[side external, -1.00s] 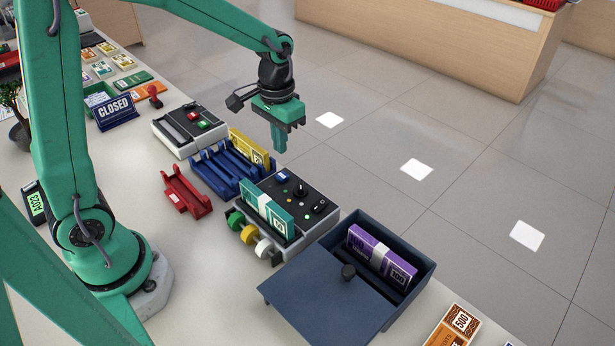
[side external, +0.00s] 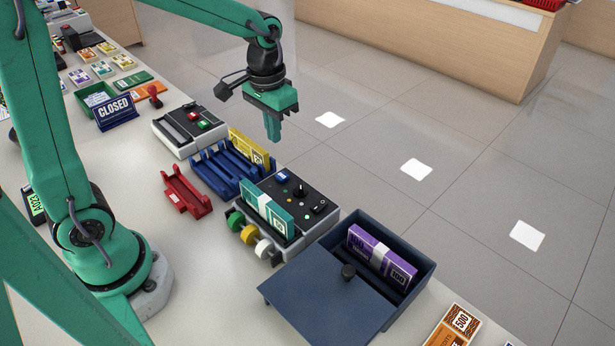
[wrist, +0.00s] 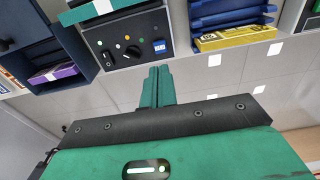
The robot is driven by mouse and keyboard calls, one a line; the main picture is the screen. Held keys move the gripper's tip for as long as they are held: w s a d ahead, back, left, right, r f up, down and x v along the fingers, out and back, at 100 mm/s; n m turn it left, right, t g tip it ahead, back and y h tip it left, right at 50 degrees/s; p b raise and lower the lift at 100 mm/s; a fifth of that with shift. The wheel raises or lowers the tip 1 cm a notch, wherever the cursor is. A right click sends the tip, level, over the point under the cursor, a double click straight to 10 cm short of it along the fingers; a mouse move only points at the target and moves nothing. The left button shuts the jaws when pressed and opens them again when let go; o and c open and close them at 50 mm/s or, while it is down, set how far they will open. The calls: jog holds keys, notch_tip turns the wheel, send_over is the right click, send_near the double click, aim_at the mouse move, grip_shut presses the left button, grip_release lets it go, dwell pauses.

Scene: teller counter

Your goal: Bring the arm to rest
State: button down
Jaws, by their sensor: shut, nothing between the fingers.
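My gripper (side external: 272,128) hangs in the air with its green fingers together and nothing between them. In the side external view it shows above the far edge of the counter, near the blue rack and the yellow banknote bundle. In the wrist view the shut fingers (wrist: 160,85) point up the picture towards the counter edge, apart from everything on it.
Below stand the blue rack (side external: 215,172) with a yellow bundle (side external: 250,148), a control box (side external: 318,222) with a teal bundle (side external: 268,212), and a dark drawer box (side external: 325,300) with a purple bundle (side external: 382,254). A red holder (side external: 186,193) lies left. Open floor lies beyond.

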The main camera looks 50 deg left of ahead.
jog(key=s+a+r+t, duration=0.1)
jog(key=s+r+t, duration=0.4)
jog(key=s, duration=0.9)
notch_tip(320, 180, up, 3)
jog(key=shift+s+a+r, duration=0.1)
jog(key=shift+s+a, duration=0.05)
jog(key=shift+s, duration=0.2)
